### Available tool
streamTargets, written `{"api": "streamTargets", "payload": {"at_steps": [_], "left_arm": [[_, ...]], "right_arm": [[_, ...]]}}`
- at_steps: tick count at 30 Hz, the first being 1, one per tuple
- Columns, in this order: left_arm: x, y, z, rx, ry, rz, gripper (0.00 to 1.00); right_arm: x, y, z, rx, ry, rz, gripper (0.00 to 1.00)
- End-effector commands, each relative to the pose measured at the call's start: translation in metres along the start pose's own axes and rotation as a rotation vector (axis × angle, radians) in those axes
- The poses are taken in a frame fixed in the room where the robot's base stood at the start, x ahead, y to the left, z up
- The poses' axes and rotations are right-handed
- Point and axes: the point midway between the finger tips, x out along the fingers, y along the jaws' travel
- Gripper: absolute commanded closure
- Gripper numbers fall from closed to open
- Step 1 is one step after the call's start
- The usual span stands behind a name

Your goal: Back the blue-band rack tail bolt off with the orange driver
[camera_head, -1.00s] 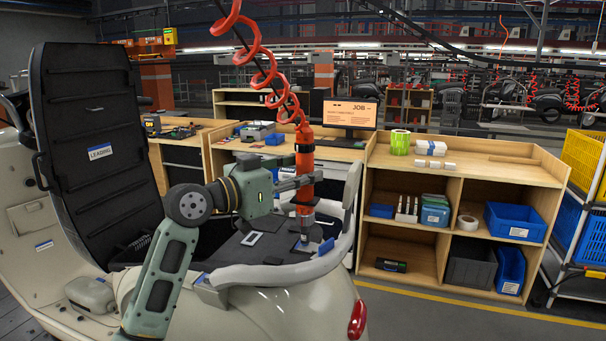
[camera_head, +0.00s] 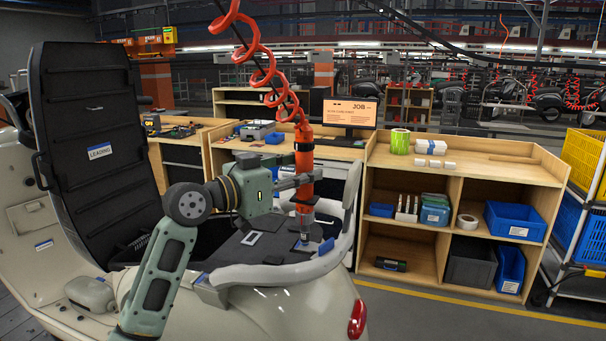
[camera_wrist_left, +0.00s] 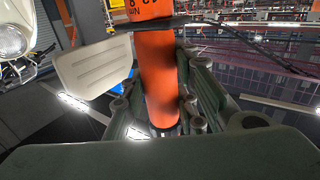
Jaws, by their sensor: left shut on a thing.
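My left gripper (camera_head: 297,184) is shut on the orange driver (camera_head: 304,160), which hangs upright from a red coiled hose. The wrist view also shows the orange driver (camera_wrist_left: 158,75) between the fingers (camera_wrist_left: 165,125). The bolt itself is too small or hidden to make out. The grey rack rail (camera_head: 280,274) curves around the dark deck. My right gripper is not in view.
A tall black seat panel (camera_head: 98,150) labelled LEADING stands open at left. A wooden shelf unit (camera_head: 455,180) with bins stands behind at right. A workbench with a monitor (camera_head: 350,113) is behind the driver. The red coiled hose (camera_head: 262,65) hangs above.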

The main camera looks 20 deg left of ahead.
Motion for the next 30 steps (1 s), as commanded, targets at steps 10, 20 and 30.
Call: {"api": "streamTargets", "payload": {"at_steps": [10, 20, 30], "left_arm": [[0.0, -0.001, -0.002, -0.001, 0.0, -0.001, 1.0], [0.0, -0.001, -0.008, 0.0, 0.001, -0.002, 1.0], [0.0, -0.001, -0.013, -0.001, 0.001, -0.002, 1.0]], "right_arm": [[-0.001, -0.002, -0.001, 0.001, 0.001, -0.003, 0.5], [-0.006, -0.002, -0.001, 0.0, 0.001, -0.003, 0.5], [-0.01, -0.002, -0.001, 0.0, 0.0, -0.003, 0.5]]}}
